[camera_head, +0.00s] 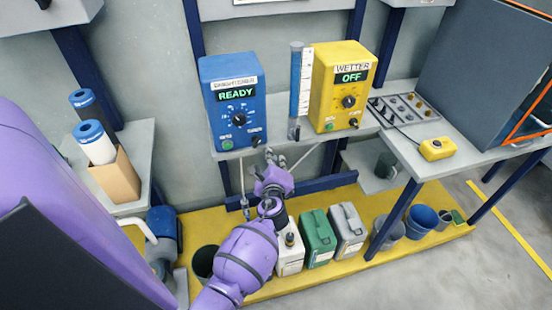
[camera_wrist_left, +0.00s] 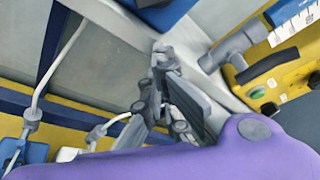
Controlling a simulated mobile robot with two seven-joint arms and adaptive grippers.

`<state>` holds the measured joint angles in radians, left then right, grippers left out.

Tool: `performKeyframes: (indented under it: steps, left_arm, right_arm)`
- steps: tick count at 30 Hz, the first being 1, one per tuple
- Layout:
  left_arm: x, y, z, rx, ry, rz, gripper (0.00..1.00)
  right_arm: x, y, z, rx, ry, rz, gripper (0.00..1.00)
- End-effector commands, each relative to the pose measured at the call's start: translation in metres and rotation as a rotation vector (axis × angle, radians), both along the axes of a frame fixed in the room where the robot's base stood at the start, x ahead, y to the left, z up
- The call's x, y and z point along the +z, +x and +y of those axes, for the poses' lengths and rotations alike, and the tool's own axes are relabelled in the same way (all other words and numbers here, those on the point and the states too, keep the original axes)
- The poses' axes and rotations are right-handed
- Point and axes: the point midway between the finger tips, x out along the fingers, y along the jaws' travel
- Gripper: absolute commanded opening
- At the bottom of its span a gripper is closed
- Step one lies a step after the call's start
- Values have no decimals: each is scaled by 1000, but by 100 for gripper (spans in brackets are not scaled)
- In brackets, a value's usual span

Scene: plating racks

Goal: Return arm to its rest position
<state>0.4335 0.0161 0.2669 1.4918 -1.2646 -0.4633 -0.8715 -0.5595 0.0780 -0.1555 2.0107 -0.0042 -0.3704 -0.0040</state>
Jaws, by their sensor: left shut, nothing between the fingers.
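My left arm comes in from the bottom of the head view, and its left gripper (camera_head: 275,158) is just below the shelf edge, under the blue READY box (camera_head: 232,100). It is shut and empty. In the left wrist view the grey fingers (camera_wrist_left: 160,55) point up the picture, close to the shelf edge; part of the purple wrist covers the bottom. My right gripper is not in view.
A yellow WETTER box (camera_head: 340,88) reading OFF and a clear blue-filled tube (camera_head: 298,85) stand on the shelf. Jugs, one green (camera_head: 318,238), and buckets stand on the yellow platform (camera_head: 272,290) below. Hoses hang near my gripper. A table (camera_head: 468,155) stands at right.

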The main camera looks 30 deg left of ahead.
Motion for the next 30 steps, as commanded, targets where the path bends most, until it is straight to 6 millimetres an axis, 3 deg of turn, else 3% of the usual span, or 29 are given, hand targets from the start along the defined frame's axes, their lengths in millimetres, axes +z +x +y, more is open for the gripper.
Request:
performKeyframes:
  steps: [1, 6, 13, 26, 30]
  left_arm:
    - [-5, -8, -4, -1, -1, 5, 0]
    - [7, -42, -28, -2, -3, 1, 0]
    - [13, -73, -50, -3, -3, 3, 0]
    - [17, -81, -57, 0, -23, -12, 0]
    - [12, -77, -69, 17, -269, -124, 0]
  right_arm:
    - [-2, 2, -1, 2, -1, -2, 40]
    - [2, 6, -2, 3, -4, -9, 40]
    - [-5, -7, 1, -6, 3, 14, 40]
    - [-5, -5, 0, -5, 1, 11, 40]
    - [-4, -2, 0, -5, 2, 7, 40]
